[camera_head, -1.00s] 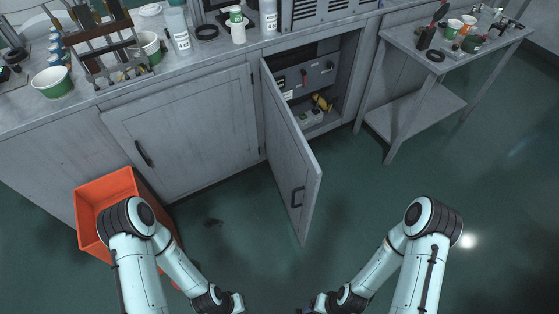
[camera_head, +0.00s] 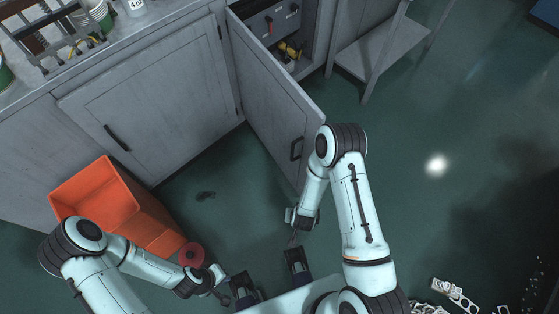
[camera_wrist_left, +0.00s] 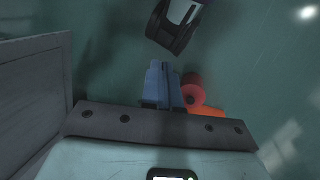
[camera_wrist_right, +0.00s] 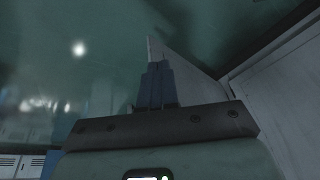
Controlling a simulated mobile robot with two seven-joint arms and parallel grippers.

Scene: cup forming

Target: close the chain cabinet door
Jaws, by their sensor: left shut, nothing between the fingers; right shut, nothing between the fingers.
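The grey cabinet door (camera_head: 270,112) stands open, swung out from the cabinet front, with a dark handle (camera_head: 296,149) near its free edge. Behind it the open compartment (camera_head: 278,28) shows. My right gripper (camera_head: 292,238) is shut and empty, low beside the door's free end; my forearm overlaps that edge. In the right wrist view its closed fingers (camera_wrist_right: 157,84) show in front of a pale panel (camera_wrist_right: 186,68), probably the door; contact cannot be told. My left gripper (camera_head: 223,298) is shut and empty near the bottom, away from the door. Its closed fingers show in the left wrist view (camera_wrist_left: 162,84).
An orange bin (camera_head: 108,205) stands on the floor at left, with a red round object (camera_head: 191,254) beside it. A closed cabinet door (camera_head: 150,110) is left of the open one. A side table (camera_head: 375,45) stands right of the compartment. Floor between bin and door is mostly clear.

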